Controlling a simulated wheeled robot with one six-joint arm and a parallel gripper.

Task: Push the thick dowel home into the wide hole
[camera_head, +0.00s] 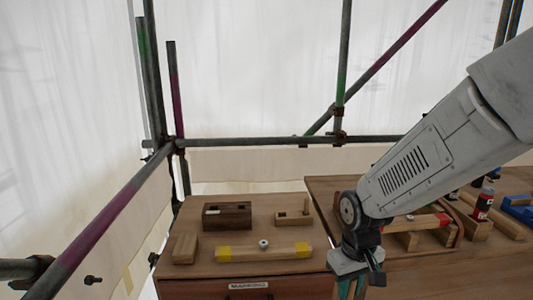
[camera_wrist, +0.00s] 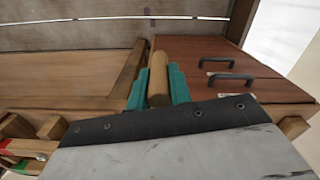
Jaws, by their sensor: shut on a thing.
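My gripper (camera_wrist: 158,84) has teal fingers and is shut on a thick, light-brown wooden dowel (camera_wrist: 158,68) in the wrist view. The dowel lies between the fingers and sticks out past their tips. In the head view my gripper (camera_head: 352,288) is at the bottom edge, to the right of the drawer cabinet, and its fingertips are cut off. I cannot pick out the wide hole in either view.
A dark wooden block (camera_head: 227,215), a small notched block (camera_head: 293,214) and a yellow-ended bar (camera_head: 265,254) stand on the left cabinet top (camera_head: 190,217). Red bottles (camera_head: 483,204) and wooden blocks are at right. Scaffold poles (camera_head: 100,222) stand at left. Drawer handles (camera_wrist: 231,77) show in the wrist view.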

